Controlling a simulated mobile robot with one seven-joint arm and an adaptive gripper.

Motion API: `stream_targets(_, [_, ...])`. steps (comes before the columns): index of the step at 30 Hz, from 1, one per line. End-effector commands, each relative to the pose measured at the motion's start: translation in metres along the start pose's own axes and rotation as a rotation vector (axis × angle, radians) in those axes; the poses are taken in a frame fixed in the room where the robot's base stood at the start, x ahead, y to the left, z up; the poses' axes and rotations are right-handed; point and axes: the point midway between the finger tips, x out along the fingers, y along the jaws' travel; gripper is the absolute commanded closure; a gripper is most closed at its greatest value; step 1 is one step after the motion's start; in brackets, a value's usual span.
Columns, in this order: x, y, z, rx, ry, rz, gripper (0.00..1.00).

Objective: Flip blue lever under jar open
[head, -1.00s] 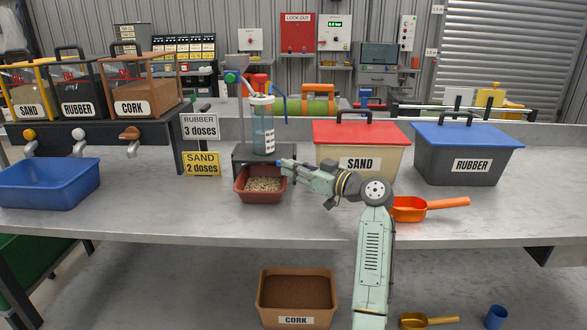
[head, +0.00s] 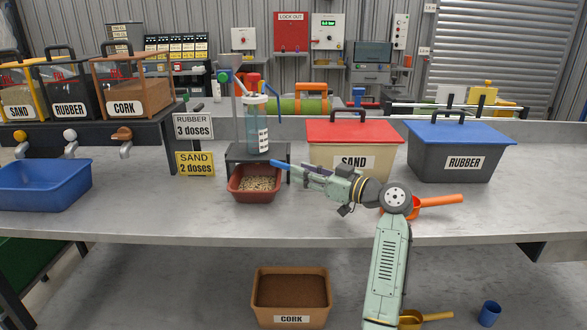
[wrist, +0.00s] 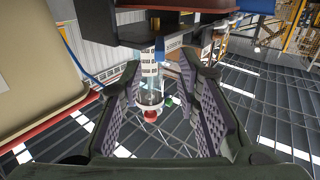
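The clear jar (head: 257,130) stands on a dark stand (head: 236,154) on the bench, with a brown-red tray of granules (head: 255,185) below. The blue lever (head: 281,164) points right from under the jar. My gripper (head: 301,168) is at the lever's right end; I cannot tell whether they touch. In the wrist view, which is upside down, my gripper (wrist: 161,75) is open, with a clear gap between its ridged fingers. The jar (wrist: 152,80) shows through that gap, and a small blue part, probably the lever (wrist: 173,44), shows near the stand (wrist: 160,32).
A SAND box (head: 325,166) with a red lid stands close behind my wrist, and a RUBBER box (head: 430,165) stands further right. An orange scoop (head: 440,201) lies beside my arm. A blue tray (head: 45,190) is at the left. The bench front is clear.

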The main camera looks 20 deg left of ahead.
Motion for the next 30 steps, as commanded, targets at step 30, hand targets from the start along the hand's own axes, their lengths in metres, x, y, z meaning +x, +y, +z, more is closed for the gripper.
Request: stream_targets(30, [-0.049,0.001,-0.051,-0.009,-0.360,-0.011,0.70])
